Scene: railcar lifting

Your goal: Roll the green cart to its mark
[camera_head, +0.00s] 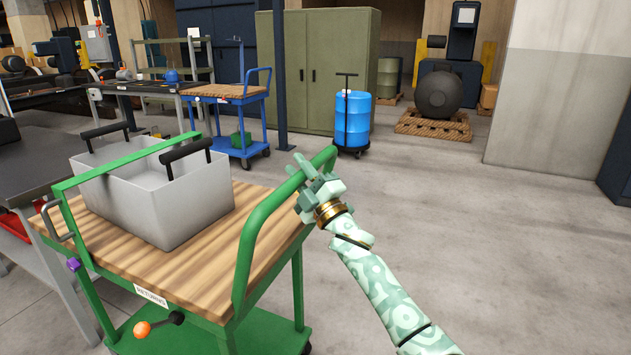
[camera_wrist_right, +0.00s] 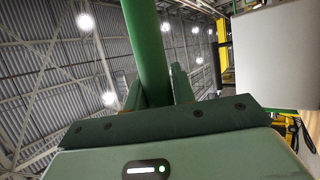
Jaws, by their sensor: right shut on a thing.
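The green cart (camera_head: 170,260) has a wooden top, a green frame and a green lower shelf. It stands in the lower left of the head view, with a label on its near edge. A grey open bin (camera_head: 190,205) with black handles sits on its top. My right gripper (camera_head: 303,172) is shut on the cart's green push handle (camera_head: 262,218), near its far upper bend. In the right wrist view the green handle tube (camera_wrist_right: 147,50) runs up between the fingers. My left gripper is not in view. No floor mark for the cart is clearly visible.
A blue cart (camera_head: 235,92) and a blue drum (camera_head: 353,118) on a dolly stand behind. A green cabinet (camera_head: 345,65) and a dark post (camera_head: 279,75) are at the back. A workbench (camera_head: 35,170) is close on the left. The floor (camera_head: 480,240) on the right is clear.

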